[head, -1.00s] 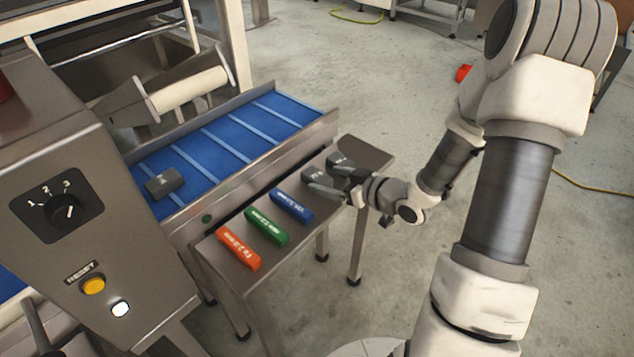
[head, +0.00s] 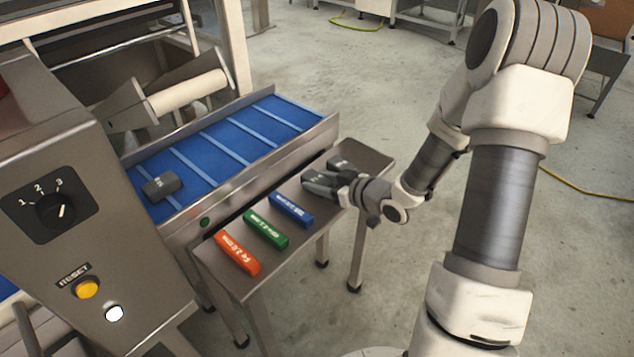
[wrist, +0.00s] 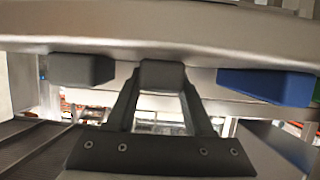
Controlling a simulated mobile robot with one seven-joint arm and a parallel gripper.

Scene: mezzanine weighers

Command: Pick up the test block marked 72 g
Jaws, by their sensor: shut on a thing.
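My gripper (head: 324,184) is at the right part of the narrow steel shelf, shut on a dark grey block (head: 313,177). In the wrist view the held block (wrist: 162,74) sits between the two dark fingers of my gripper (wrist: 161,84). A second dark grey block (head: 341,163) lies just beyond it on the shelf and shows at left in the wrist view (wrist: 80,70). A third dark grey block (head: 160,187) lies on the blue belt. Their markings are too small or hidden to read, so I cannot tell which is 72 g.
Blue (head: 291,210), green (head: 265,229) and orange (head: 237,252) bars lie on the steel shelf (head: 262,274), left of the held block. The blue conveyor belt (head: 228,143) runs behind a metal rail. A control panel (head: 75,220) stands at left. Open floor lies to the right.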

